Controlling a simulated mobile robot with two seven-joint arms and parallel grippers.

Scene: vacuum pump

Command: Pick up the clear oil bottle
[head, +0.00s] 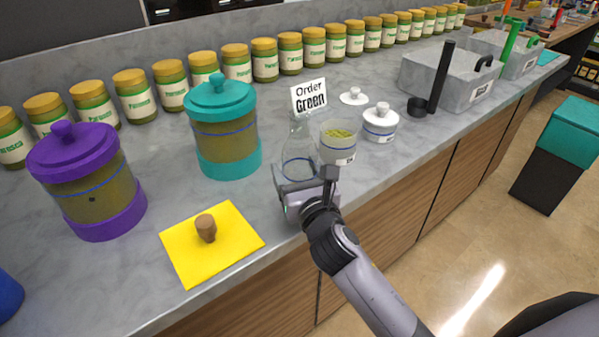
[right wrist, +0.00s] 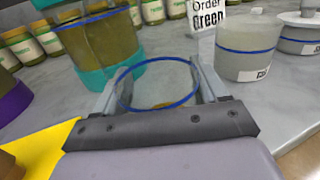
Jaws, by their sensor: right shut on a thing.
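The clear oil bottle (head: 299,148) stands upright near the counter's front edge, in front of the "Order Green" sign (head: 310,98). It is see-through, with a narrow neck and a wider lower body. In the right wrist view the bottle (right wrist: 158,82) shows a blue ring and sits between the two fingers. My right gripper (head: 306,184) is shut on its lower body from the front. I cannot tell whether its base touches the counter. A brown cork stopper (head: 206,228) stands on a yellow cloth (head: 180,262) to the left. My left gripper is not in view.
A white-grey jar of green bits (head: 338,152) stands close right of the bottle, with a lidded white pot (head: 380,125) beyond. A teal-lidded jar (head: 226,140) and a purple-lidded jar (head: 90,185) stand left. Several yellow-lidded jars line the back. Grey bins (head: 445,82) stand right.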

